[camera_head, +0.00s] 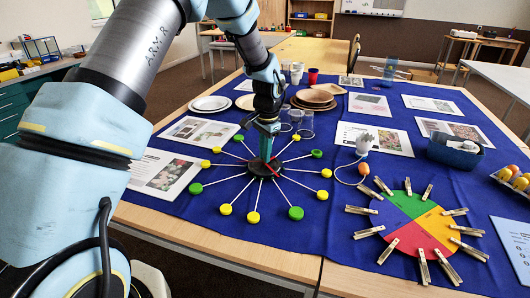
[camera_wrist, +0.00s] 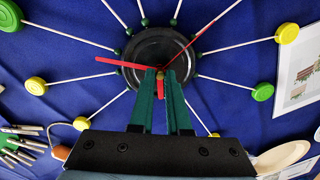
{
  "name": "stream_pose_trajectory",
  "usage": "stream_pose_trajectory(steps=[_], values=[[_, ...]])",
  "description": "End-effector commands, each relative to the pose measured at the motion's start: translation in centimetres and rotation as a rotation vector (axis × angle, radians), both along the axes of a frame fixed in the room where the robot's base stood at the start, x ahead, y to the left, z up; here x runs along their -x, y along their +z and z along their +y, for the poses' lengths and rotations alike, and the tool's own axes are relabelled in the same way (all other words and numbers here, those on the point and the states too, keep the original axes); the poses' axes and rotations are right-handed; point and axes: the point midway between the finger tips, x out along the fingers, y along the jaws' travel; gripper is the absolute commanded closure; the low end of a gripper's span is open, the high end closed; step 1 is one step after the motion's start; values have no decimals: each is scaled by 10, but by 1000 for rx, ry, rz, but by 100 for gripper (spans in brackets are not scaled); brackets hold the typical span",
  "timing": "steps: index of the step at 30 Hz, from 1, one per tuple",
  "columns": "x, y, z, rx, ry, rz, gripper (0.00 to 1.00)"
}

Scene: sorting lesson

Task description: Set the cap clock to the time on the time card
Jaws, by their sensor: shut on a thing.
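The cap clock lies on the blue cloth. Its black centre disc (camera_wrist: 134,47) has white sticks running out to yellow and green caps (camera_head: 253,217). In the wrist view one red hand (camera_wrist: 112,61) points left and a longer red hand (camera_wrist: 212,26) points to the upper right. My gripper (camera_head: 266,158) is over the disc, pointing down. In the wrist view its green fingers (camera_wrist: 160,75) are closed at the hub where the hands meet, around a small yellowish centre pin (camera_wrist: 159,74); the fingers partly hide the contact. I cannot tell which card is the time card.
A coloured wheel (camera_head: 411,222) ringed with clothespins lies right of the clock. Picture cards (camera_head: 200,131), plates (camera_head: 210,104), cups (camera_head: 307,124), a blue basket (camera_head: 455,150) and a pale blue card (camera_head: 514,247) surround it. The wooden table edge (camera_head: 240,254) is in front.

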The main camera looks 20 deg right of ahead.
Motion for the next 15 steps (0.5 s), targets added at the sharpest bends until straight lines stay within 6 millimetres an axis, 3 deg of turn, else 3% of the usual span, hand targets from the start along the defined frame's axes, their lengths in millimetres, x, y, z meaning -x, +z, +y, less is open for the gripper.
stream_pose_trajectory(steps=[15], values=[[0, 0, 0, 0, -93, 1, 100]])
